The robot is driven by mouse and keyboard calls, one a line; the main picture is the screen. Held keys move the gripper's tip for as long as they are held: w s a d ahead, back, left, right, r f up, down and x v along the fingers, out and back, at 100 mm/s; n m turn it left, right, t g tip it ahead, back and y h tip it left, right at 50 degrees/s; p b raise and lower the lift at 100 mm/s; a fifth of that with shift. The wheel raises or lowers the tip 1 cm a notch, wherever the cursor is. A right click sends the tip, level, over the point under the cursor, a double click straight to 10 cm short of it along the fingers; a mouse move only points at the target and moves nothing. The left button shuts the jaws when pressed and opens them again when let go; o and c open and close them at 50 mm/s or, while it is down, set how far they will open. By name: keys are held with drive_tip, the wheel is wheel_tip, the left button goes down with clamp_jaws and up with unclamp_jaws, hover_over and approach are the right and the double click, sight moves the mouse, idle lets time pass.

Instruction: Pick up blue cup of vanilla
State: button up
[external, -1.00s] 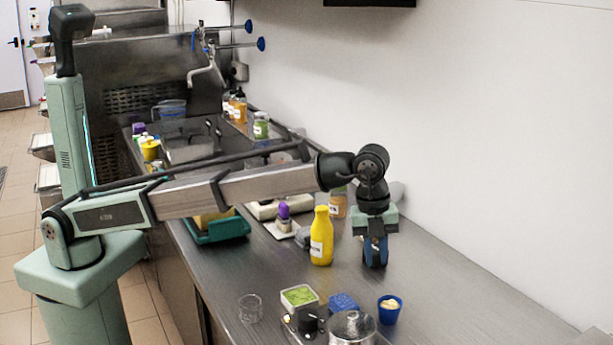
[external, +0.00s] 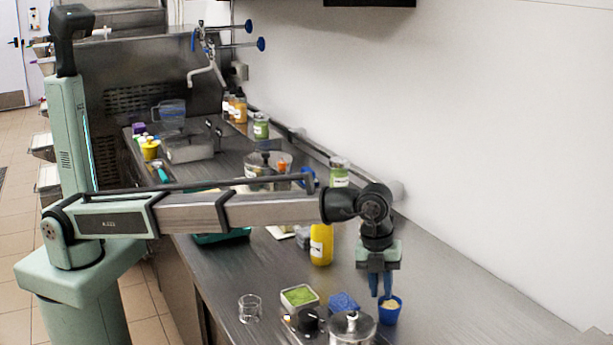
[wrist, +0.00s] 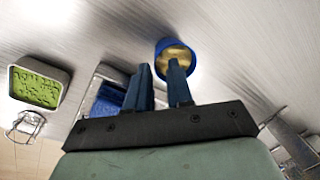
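The blue cup (external: 390,312) holds pale cream-coloured vanilla and stands upright on the steel counter at the lower right in the external view. In the wrist view the blue cup (wrist: 164,44) is beyond the fingertips, partly covered by the right finger. My gripper (external: 381,294) points down just above and behind the cup, its blue fingers apart. In the wrist view my gripper (wrist: 160,66) is open, with nothing visible held between the fingers. In the external view the fingertips overlap the cup's rim; I cannot tell whether they touch it.
A container of green stuff (external: 299,297), a blue container (external: 343,303), a metal pot (external: 352,328) and a clear glass (external: 250,308) stand left of the cup. A yellow bottle (external: 321,245) stands farther back. The counter right of the cup is clear.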

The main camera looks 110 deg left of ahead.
sight(380, 306)
drive_tip(key=shift+w+d+f, duration=0.15)
drive_tip(key=shift+f, duration=1.25)
drive_tip(key=shift+w+d+f, duration=0.1)
drive_tip(key=shift+d+f, duration=0.05)
drive_tip(key=shift+f, duration=1.2)
drive_tip(key=shift+c, duration=0.2)
clamp_jaws()
